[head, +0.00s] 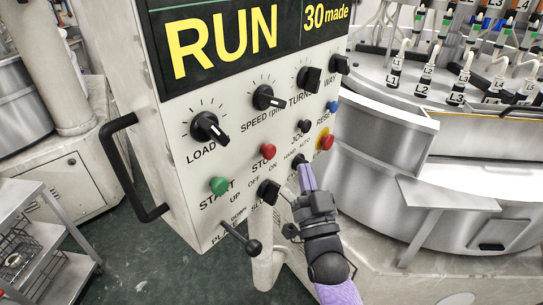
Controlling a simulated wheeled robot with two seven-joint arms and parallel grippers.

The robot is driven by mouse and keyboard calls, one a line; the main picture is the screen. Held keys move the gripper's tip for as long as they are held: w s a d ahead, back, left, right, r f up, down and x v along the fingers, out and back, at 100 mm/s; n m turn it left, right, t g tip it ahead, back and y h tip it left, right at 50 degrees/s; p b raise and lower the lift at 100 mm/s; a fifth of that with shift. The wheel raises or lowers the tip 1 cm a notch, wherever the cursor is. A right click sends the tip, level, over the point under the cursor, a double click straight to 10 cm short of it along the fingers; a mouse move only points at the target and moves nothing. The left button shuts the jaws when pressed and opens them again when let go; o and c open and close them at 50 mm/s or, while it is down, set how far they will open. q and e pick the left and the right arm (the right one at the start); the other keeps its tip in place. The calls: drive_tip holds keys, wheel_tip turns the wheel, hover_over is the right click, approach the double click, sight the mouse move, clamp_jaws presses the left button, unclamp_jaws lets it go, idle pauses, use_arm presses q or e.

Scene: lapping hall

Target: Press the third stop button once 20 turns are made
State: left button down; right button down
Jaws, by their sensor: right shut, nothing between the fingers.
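The control panel (178,130) is a tilted pale box with a black display (235,40) reading RUN in yellow and "30 made". The red STOP button (267,151) sits near its middle, above and left of my right gripper. The green START button (218,186) is lower left. A red button on a yellow surround (326,141) is at the right edge. My right gripper (306,168) is shut and empty, its purple fingers pointing up in front of the panel's lower right, overlapping the HAND/AUTO switch (298,160). I cannot tell whether it touches. My left gripper is out of view.
Black knobs for LOAD (207,128), SPEED and TURNS, a blue RESET button (333,106) and a lever (244,250) are on the panel. A black handle (112,165) juts out left. A metal machine (375,145) with numbered stations stands right, a steel cart (35,240) lower left.

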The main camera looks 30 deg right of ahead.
sight(275, 148)
drive_tip(key=shift+w+a+b, duration=0.25)
drive_tip(key=shift+w+a, duration=0.1)
drive_tip(key=shift+w, duration=0.4)
drive_tip(key=shift+w+a+b, duration=0.25)
drive_tip(key=shift+w+a, duration=0.05)
drive_tip(key=shift+w, duration=0.45)
drive_tip(key=shift+w+a+b, duration=0.25)
drive_tip(key=shift+w+a, duration=0.1)
drive_tip(key=shift+w, duration=0.4)
drive_tip(key=shift+w, duration=0.1)
drive_tip(key=shift+w+a, duration=0.15)
drive_tip(key=shift+w, duration=0.15)
drive_tip(key=shift+w+a+b, duration=0.2)
drive_tip(key=shift+w+b, duration=0.1)
drive_tip(key=shift+w, duration=0.1)
idle(0.9)
drive_tip(key=shift+s, duration=0.1)
drive_tip(key=shift+s+d+p, duration=0.35)
drive_tip(key=shift+s+p, duration=0.15)
drive_tip(key=shift+s, duration=0.2)
